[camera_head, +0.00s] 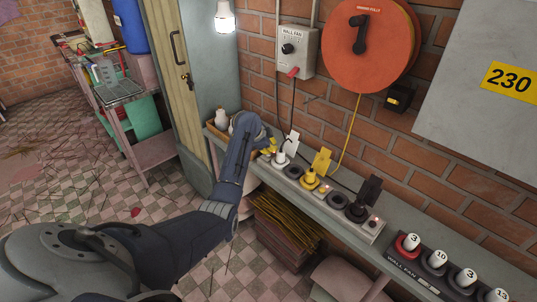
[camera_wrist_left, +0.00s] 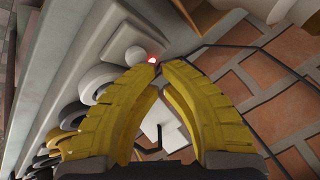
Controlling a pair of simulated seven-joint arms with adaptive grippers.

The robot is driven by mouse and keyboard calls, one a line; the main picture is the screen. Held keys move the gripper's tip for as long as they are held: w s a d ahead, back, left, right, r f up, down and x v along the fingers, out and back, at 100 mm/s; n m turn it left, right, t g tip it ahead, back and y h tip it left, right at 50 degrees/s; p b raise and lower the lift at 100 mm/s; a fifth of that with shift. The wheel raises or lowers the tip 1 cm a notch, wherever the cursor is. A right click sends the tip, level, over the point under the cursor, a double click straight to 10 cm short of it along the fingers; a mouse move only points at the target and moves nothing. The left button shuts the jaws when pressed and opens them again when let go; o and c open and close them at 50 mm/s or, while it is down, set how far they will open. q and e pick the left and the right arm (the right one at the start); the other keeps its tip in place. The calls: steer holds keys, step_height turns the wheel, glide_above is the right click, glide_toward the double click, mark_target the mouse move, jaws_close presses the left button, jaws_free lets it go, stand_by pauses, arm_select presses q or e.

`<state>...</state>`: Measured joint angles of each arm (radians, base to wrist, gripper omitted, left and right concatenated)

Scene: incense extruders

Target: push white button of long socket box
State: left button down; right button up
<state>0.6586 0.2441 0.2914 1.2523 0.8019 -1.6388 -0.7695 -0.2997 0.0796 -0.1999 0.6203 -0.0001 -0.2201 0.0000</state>
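The long socket box (camera_head: 367,233) is a pale strip lying on the narrow wall shelf, with white, yellow and black plugs in it. Its far left end is hidden behind my left gripper in the head view. My left gripper (camera_head: 268,148) is at that end. In the left wrist view, its yellow fingers (camera_wrist_left: 157,66) come together at the tips and hold nothing. A round white button (camera_wrist_left: 135,55) shows just past the tips, slightly left, beside a small glowing red light (camera_wrist_left: 152,60). I cannot tell whether the tips touch the box. My right gripper is not in view.
A dark box labelled WALL FAN (camera_head: 425,272) with numbered knobs stands farther right on the shelf (camera_head: 400,228). A brick wall, a wall fan switch (camera_head: 297,50) and an orange reel (camera_head: 370,40) are behind. Thin cables hang close to the plugs.

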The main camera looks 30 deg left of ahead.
arm_select(q)
steer(key=shift+f, duration=0.2)
stand_by(0.5)
steer(key=shift+f, duration=0.25)
steer(key=shift+r, duration=0.45)
stand_by(0.4)
steer(key=shift+r, duration=3)
